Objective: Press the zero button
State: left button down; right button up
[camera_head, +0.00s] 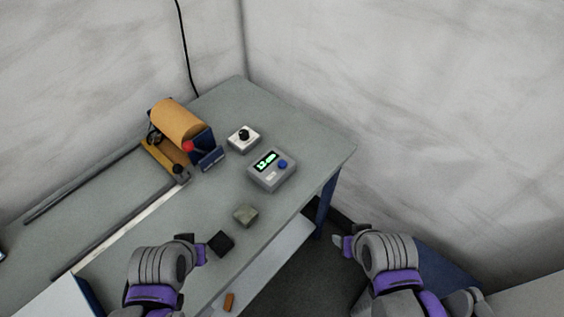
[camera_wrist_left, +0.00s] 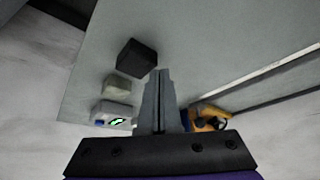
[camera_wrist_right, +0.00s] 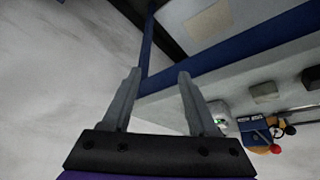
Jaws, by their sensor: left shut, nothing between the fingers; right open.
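A grey box with a lit green display and a round blue button (camera_head: 283,163) stands on the table; the box (camera_head: 265,180) also shows in the left wrist view (camera_wrist_left: 112,107) and, partly hidden, in the right wrist view (camera_wrist_right: 219,110). I cannot read a label on the button. My left gripper (camera_head: 187,238) is over the near part of the table, left of a black block, apart from the box. In the left wrist view its fingers (camera_wrist_left: 160,75) are shut with nothing between them. My right gripper (camera_head: 338,241) is off the table's right edge; its fingers (camera_wrist_right: 157,75) are open and empty.
A white box with a black knob (camera_head: 243,139) stands behind the display box. A black block (camera_head: 221,243) and a grey-green block (camera_head: 246,215) lie nearer. A copper-coloured roll (camera_head: 176,120) with a red knob is at the back left, with rails (camera_head: 85,183) in front. Walls are behind.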

grip_shut()
dwell(1.4)
